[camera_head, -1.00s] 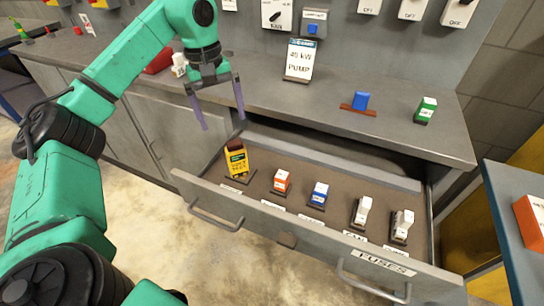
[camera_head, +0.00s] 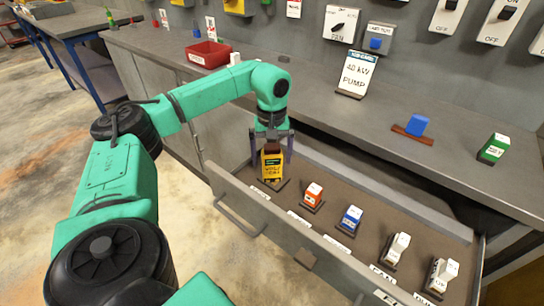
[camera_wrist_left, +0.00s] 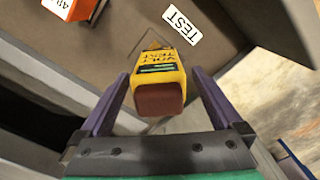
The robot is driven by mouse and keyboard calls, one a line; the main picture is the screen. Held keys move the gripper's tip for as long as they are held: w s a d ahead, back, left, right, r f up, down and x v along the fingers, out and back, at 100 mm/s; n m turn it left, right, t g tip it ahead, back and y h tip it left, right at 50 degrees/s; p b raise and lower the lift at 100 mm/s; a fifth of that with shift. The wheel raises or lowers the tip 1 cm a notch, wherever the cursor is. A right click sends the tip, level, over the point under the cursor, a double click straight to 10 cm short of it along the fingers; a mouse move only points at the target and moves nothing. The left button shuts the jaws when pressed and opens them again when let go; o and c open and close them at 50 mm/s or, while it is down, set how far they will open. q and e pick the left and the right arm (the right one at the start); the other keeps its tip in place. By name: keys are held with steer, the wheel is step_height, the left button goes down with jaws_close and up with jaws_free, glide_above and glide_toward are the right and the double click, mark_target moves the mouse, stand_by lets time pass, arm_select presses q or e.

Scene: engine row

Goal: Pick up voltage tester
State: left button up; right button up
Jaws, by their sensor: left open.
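The voltage tester (camera_head: 272,167) is a yellow block with a dark brown top. It stands upright in the open drawer at its left end, and in the left wrist view the tester (camera_wrist_left: 160,85) lies between the fingers, with its "VOLT TEST" lettering showing. My left gripper (camera_head: 271,148) is open, pointing down over the tester with one finger on each side. In the left wrist view a gap shows between the tester and each finger of the gripper (camera_wrist_left: 160,95). My right gripper is not in view.
The drawer (camera_head: 297,232) also holds an orange block (camera_head: 313,193), a blue block (camera_head: 350,217) and two white fuses (camera_head: 398,247). The counter above it bears a red tray (camera_head: 208,54), a pump sign (camera_head: 356,72) and a green block (camera_head: 494,148).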

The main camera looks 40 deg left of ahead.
arm_select(q)
jaws_close()
